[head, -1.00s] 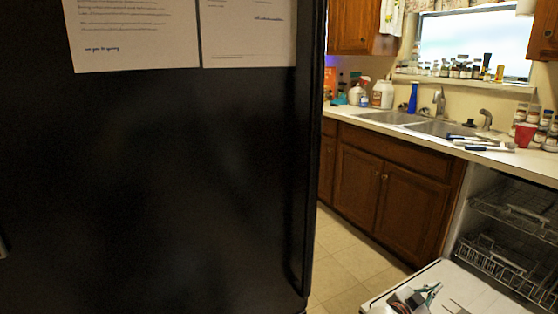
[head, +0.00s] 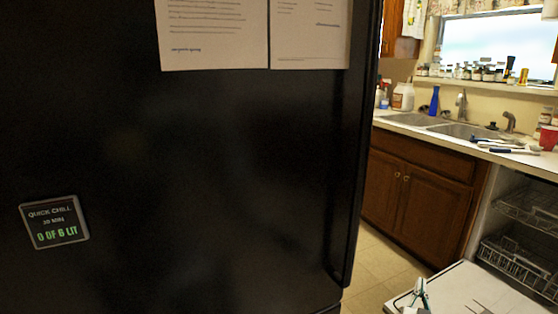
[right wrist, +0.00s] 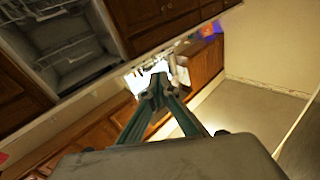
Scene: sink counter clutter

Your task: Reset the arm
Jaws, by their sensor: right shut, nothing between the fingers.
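My right gripper (head: 420,290) shows at the bottom edge of the head view, in front of the open dishwasher door (head: 470,286). In the right wrist view its two teal fingers (right wrist: 158,90) come together at the tips, shut with nothing between them. My left gripper is not in view.
A large black fridge (head: 200,180) with papers and a small lit display panel (head: 54,222) fills the left and middle. To the right are wooden cabinets (head: 415,190), a sink (head: 462,131), utensils (head: 508,147) and a red cup (head: 548,138). Tiled floor (head: 375,265) is clear between.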

